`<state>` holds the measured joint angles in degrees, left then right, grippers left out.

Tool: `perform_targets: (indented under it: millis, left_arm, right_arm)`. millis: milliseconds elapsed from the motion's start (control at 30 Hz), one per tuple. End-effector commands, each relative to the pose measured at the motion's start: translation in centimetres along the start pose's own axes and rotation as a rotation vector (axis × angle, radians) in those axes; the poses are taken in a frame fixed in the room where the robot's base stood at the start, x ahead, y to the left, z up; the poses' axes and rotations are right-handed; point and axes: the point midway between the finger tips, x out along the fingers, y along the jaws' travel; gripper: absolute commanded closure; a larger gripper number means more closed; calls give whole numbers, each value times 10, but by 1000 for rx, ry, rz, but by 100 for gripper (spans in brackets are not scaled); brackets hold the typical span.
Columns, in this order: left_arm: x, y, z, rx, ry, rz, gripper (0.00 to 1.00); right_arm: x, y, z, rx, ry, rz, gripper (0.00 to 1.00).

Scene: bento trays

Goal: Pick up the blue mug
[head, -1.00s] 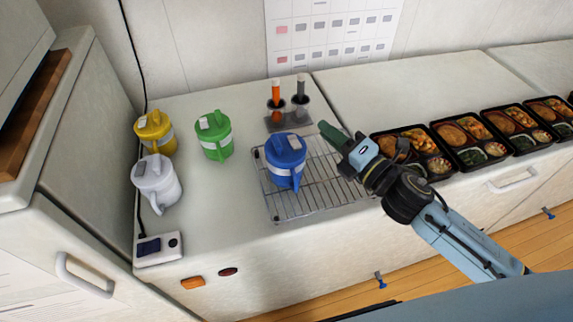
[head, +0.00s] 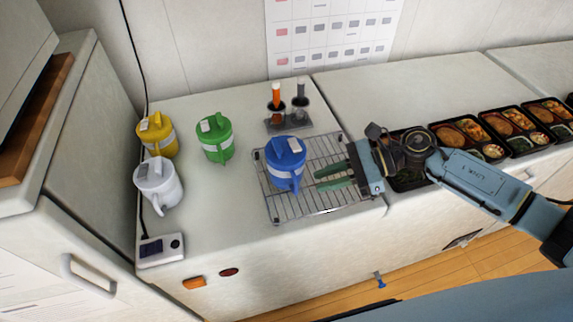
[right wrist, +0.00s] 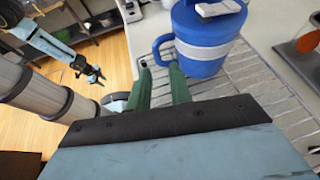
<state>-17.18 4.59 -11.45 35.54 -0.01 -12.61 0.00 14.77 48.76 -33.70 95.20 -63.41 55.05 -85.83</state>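The blue mug (head: 286,172) stands upright on a wire rack, with a lid and a white band. Its handle faces the front in the head view. My right gripper (head: 318,179) is just right of the mug, low over the rack, its green fingers pointing at it. In the right wrist view the fingers (right wrist: 160,68) are apart and empty. The mug's handle (right wrist: 159,50) shows just beyond the fingertips, with the mug body (right wrist: 205,45) to the right. My left gripper (right wrist: 92,75) shows small in the right wrist view; its opening is unclear.
The wire rack (head: 281,213) lies on the counter. Green (head: 215,140), yellow (head: 156,136) and white (head: 158,186) mugs stand to the left. A holder with two upright handles (head: 289,122) is behind the blue mug. Several bento trays (head: 507,134) line the right counter.

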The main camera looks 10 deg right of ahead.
Motion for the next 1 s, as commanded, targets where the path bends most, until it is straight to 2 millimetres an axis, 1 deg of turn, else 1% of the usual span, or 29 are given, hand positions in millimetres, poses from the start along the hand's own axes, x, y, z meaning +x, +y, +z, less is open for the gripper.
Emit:
perform_targets:
  millis: [33,100,267,333,467,600,700,900,1000]
  left_arm:
    - [-3,0,-1,0,1,0,64]
    - [-4,0,-1,0,1,0,64]
    - [-6,0,-1,0,1,0,64]
    - [-10,0,-2,0,1,0,64]
    - [-20,0,-2,0,1,0,64]
    - [-22,0,-3,0,1,0,64]
    - [-22,0,-3,0,1,0,64]
    - [-22,0,-3,1,1,0,64]
    - [-22,0,-2,1,1,0,64]
  right_arm:
    - [8,0,2,1,-3,1,79]
    - [16,0,1,1,-2,0,79]
    - [26,0,1,2,-2,-1,79]
    - [33,1,3,2,-3,0,79]
    - [54,3,6,3,-4,0,79]
    - [71,3,4,3,-3,-1,79]
    - [75,3,3,3,-1,-2,79]
    - [75,3,2,3,-1,-2,79]
    - [75,3,2,3,-1,-2,92]
